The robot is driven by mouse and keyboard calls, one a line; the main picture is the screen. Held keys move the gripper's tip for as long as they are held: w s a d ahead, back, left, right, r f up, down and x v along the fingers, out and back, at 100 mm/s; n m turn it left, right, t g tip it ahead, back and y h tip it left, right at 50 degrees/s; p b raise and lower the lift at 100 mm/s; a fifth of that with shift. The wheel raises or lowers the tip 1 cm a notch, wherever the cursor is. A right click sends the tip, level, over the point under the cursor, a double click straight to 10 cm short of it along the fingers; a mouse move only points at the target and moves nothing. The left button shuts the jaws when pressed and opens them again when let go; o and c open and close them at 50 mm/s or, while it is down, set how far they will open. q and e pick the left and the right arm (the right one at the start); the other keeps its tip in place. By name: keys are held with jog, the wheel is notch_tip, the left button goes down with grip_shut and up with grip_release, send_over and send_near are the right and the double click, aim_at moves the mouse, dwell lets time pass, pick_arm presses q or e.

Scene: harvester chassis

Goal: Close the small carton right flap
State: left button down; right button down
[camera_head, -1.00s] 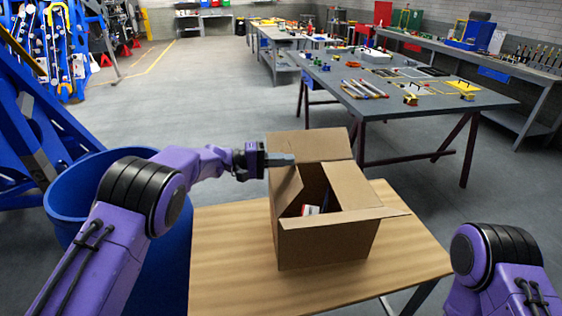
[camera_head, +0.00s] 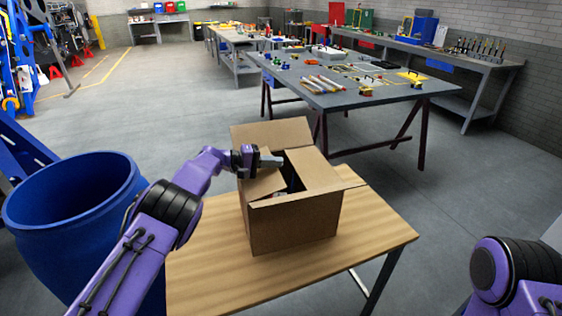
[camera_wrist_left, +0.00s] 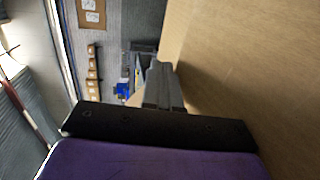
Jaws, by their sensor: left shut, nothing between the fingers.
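The small open carton (camera_head: 292,226) stands on the wooden table. Its right flap (camera_head: 313,170) leans inward over part of the opening. The left flap (camera_head: 261,186) also slopes inward, under my left gripper. In the left wrist view, the shut fingers (camera_wrist_left: 163,88) are beside a brown cardboard surface (camera_wrist_left: 250,70). My right gripper is out of view.
The wooden table (camera_head: 205,270) has free room left and in front of the carton. A blue barrel (camera_head: 75,235) stands close to the table's left. A grey workbench (camera_head: 350,97) with tools is behind. Something dark inside the carton is mostly hidden.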

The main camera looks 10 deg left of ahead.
pick_arm(q)
jog(key=shift+w+f, duration=0.2)
jog(key=shift+f, duration=0.4)
jog(key=shift+d+f+g+y, duration=0.25)
jog(key=shift+g+y, duration=0.15)
jog(key=shift+y, duration=0.2)
jog(key=shift+f, duration=0.1)
jog(key=shift+f, duration=0.1)
